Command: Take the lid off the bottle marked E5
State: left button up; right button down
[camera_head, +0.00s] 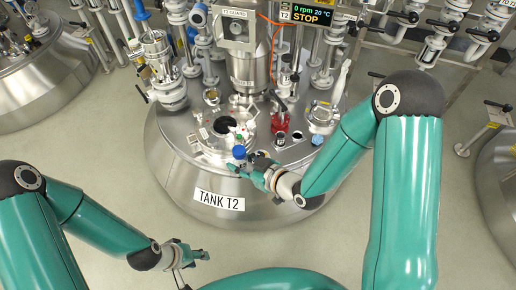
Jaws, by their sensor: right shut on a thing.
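A small bottle with a blue lid (238,152) is at the front of the top of the tank marked TANK T2. The lid is on top. The bottle's body is mostly hidden by my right gripper, and no E5 mark can be read. My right gripper (242,165) reaches in from the right and is shut on the bottle just below the lid. My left gripper (194,268) is low in the picture, well in front of the tank, with its fingers spread apart and nothing between them.
The tank top (180,125) carries a round opening (222,126), a red fitting (279,122), a white-and-red item (241,133) and several valves. A display (305,14) reads 0 rpm, 20 °C, STOP. Bare floor (110,120) lies left of the tank.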

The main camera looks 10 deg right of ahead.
pick_arm(q)
jog(key=o, duration=0.3)
jog(key=w+r+m+g+y, duration=0.1)
jog(key=w+r+m+g, duration=0.3)
jog(key=m, duration=1.1)
jog(key=w+r+m+g+y, duration=0.1)
jog(key=w+r+m, duration=0.45)
jog(key=m, duration=0.85)
notch_tip(320, 180, up, 24)
jog(key=f+m+t+y, duration=0.15)
jog(key=m+t, duration=0.25)
jog(key=m, duration=0.7)
send_over(239, 150)
jog(key=shift+w+a+r+y, duration=0.25)
jog(key=shift+a+r, duration=0.2)
jog(key=shift+r, duration=0.05)
jog(key=shift+s+d, duration=0.15)
jog(key=shift+d, duration=0.15)
jog(key=shift+s+d+f, duration=0.1)
jog(key=shift+f, duration=3.9)
